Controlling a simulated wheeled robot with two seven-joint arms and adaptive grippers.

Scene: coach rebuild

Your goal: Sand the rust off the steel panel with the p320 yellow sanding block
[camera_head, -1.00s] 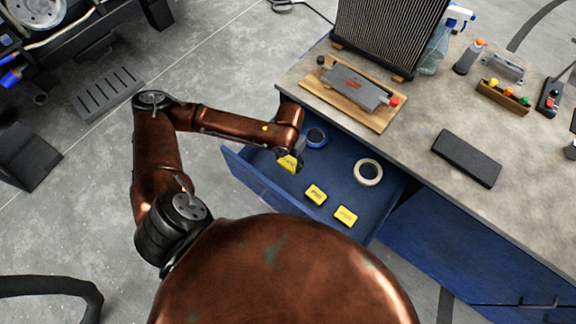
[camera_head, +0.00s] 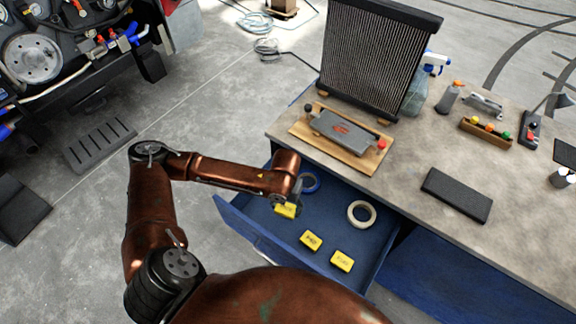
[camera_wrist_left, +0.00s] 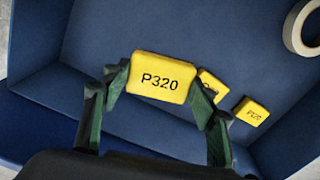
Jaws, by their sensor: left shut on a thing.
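My left gripper (camera_wrist_left: 158,90) is shut on the yellow sanding block marked P320 (camera_wrist_left: 160,76), one finger on each side. The block also shows in the head view (camera_head: 286,210), over the open blue drawer. The steel panel (camera_head: 345,130) lies on a wooden board (camera_head: 370,162) on the workbench, with a reddish rust patch on its top face. It has a dark knob at its left end and a red one at its right. My right gripper is in neither view.
A tall radiator (camera_head: 374,58) stands behind the panel. A dark pad (camera_head: 456,194) lies on the bench (camera_head: 415,150).

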